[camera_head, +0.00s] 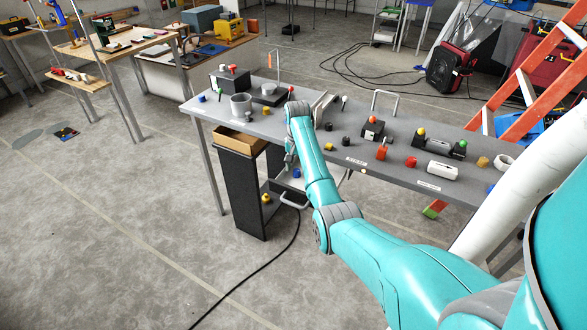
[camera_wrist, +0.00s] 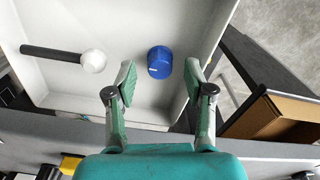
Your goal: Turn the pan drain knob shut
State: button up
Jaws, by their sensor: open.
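The blue knob (camera_wrist: 159,62) has a white mark on its left side and sits at the white pan (camera_wrist: 70,105). In the wrist view it lies between and slightly beyond the fingertips of my gripper (camera_wrist: 158,76), with a visible gap on each side. My gripper is open and holds nothing. In the head view my gripper (camera_head: 290,160) is low by the front edge of the grey bench, and the blue knob (camera_head: 297,173) shows beside it. The pan (camera_head: 284,184) is partly hidden by my arm there.
A black rod with a white ball end (camera_wrist: 92,61) lies left of the knob. A brown open box (camera_head: 242,142) tops a black cabinet (camera_head: 237,195) at left. The grey bench (camera_head: 345,152) carries several knobs and switches. Open floor lies at front left.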

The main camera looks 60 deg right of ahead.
jog(key=shift+f, duration=0.95)
grip_shut()
